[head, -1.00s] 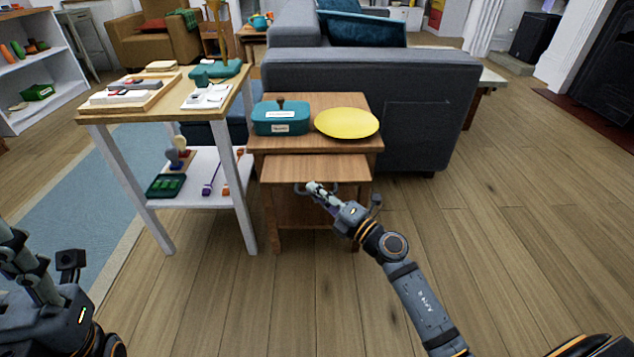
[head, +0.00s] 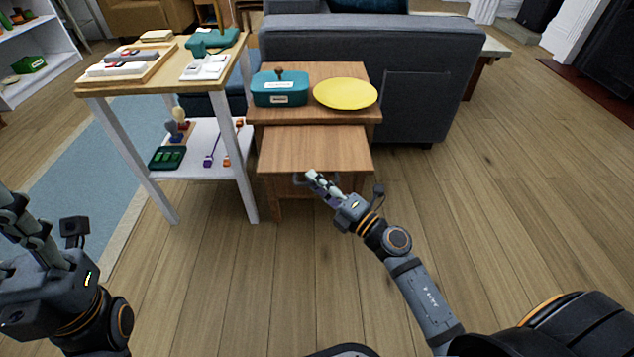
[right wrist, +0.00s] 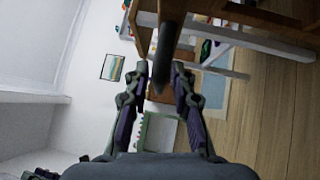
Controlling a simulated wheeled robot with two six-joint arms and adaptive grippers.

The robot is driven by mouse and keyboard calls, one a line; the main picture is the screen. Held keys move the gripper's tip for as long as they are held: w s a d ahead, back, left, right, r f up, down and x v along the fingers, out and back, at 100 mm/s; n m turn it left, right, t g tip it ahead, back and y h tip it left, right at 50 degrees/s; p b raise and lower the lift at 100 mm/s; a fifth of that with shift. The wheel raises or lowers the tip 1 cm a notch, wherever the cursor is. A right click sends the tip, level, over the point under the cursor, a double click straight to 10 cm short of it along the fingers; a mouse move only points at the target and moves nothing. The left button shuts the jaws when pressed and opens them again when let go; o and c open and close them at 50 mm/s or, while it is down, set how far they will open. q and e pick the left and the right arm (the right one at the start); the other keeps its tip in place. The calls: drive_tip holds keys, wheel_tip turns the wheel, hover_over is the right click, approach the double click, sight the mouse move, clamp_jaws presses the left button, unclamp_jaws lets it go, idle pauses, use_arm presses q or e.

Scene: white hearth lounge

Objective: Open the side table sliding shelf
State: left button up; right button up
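The wooden side table (head: 322,72) stands in front of the grey sofa. Its sliding shelf (head: 315,148) sticks out from under the top toward me, with a wide strip of its surface showing. My right gripper (head: 314,178) is at the middle of the shelf's front edge.
A teal box (head: 280,92) and a yellow plate (head: 345,94) sit on the table top. A white-legged table (head: 120,88) with several items stands close on the left. The grey sofa (head: 415,95) is behind. The floor in front and to the right is clear.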

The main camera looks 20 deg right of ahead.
drive_tip(key=shift+o, duration=0.3)
drive_tip(key=v, duration=1.2)
idle(0.7)
